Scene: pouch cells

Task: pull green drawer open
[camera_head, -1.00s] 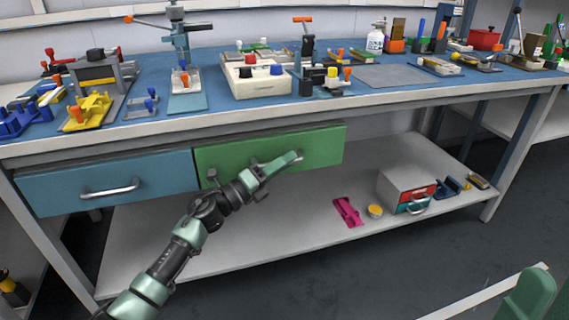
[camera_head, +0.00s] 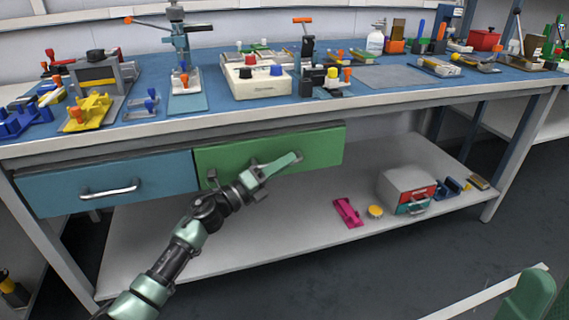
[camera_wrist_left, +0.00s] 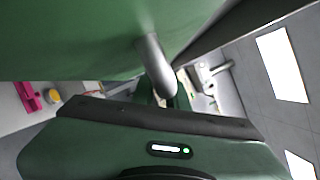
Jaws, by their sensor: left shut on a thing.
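The green drawer (camera_head: 322,147) is under the workbench, right of a blue drawer. Its front looks shut, about level with the blue one, and shows no visible gap. My left gripper (camera_head: 282,166) is at the middle of the green front, shut on the drawer's handle. The gripper mostly hides the handle in the head view. In the left wrist view the grey handle (camera_wrist_left: 154,62) stands out from the green front (camera_wrist_left: 70,40) and runs down to the gripper's fingers.
The blue drawer (camera_head: 60,188) is shut on the left. The benchtop (camera_head: 220,112) above carries several tools and fixtures. The lower shelf (camera_head: 290,235) holds a magenta part (camera_head: 348,212), a yellow round piece (camera_head: 375,211) and a grey box (camera_head: 405,182). Floor in front is clear.

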